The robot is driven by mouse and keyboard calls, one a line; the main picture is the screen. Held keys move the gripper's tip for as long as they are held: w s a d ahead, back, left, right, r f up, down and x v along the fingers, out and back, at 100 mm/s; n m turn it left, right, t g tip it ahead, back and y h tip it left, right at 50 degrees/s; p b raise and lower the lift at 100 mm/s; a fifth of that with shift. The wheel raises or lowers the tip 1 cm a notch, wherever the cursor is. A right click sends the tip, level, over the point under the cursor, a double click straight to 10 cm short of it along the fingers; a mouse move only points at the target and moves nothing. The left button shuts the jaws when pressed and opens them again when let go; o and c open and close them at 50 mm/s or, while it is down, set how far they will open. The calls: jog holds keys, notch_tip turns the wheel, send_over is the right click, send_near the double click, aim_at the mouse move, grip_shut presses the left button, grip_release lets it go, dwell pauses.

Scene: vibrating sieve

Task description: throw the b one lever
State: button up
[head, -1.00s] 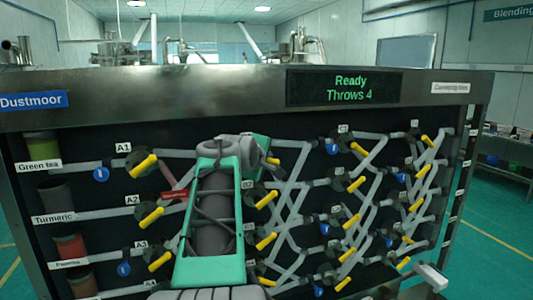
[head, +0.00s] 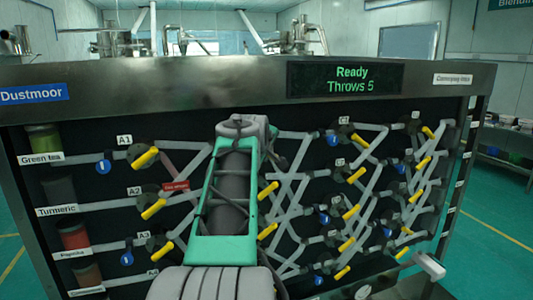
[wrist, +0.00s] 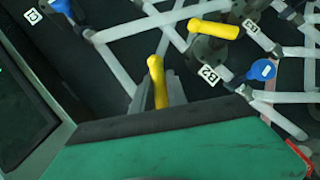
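The panel is a dark board of grey pipes with yellow-handled levers. The B1 lever and its label are hidden behind my arm in the head view. In the wrist view a yellow lever handle (wrist: 156,83), left of the B2 label (wrist: 208,75), stands upright and looks like B1; its own label is not visible. My gripper (wrist: 158,98) has its grey fingers on either side of this handle. I cannot tell whether they press on it. The head view hides my gripper behind my green arm link. The display (head: 346,79) reads "Ready" and "Throws 5".
The B2 lever (wrist: 214,30) and a blue tag (wrist: 262,70) lie close to the right of my gripper. The A1 (head: 145,158), A2 (head: 154,208) and C1 (head: 358,139) levers are around my arm. A red tag (head: 176,187) sits left of it.

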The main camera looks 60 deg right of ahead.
jog(key=o, duration=0.5)
jog(key=shift+w, duration=0.25)
jog(key=shift+c, duration=0.2)
jog(key=shift+s, duration=0.1)
jog(key=b+v, duration=0.2)
jog(key=v, duration=0.6)
